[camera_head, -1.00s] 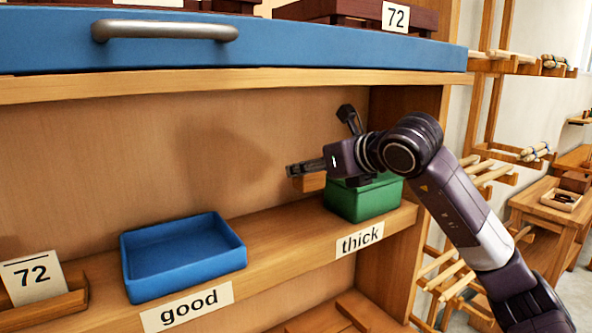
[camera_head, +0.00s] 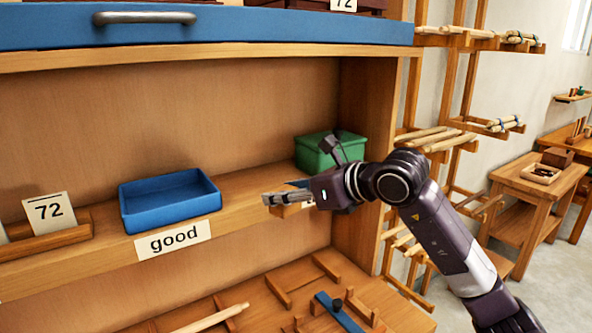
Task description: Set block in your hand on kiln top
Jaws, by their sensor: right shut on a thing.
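My right gripper (camera_head: 284,199) is in front of the shelf, right of the blue tray and in front of the green box. It is shut on a small wooden block (camera_head: 289,211), which is mostly hidden by the fingers and shows just below them. I cannot make out a kiln or its top in this view. My left gripper is not in view.
A blue tray (camera_head: 170,201) stands on the shelf above a "good" label (camera_head: 173,240). A green box (camera_head: 309,153) stands at the shelf's right end. A blue drawer (camera_head: 280,32) overhangs above. Wooden racks and a small table (camera_head: 537,185) stand at right.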

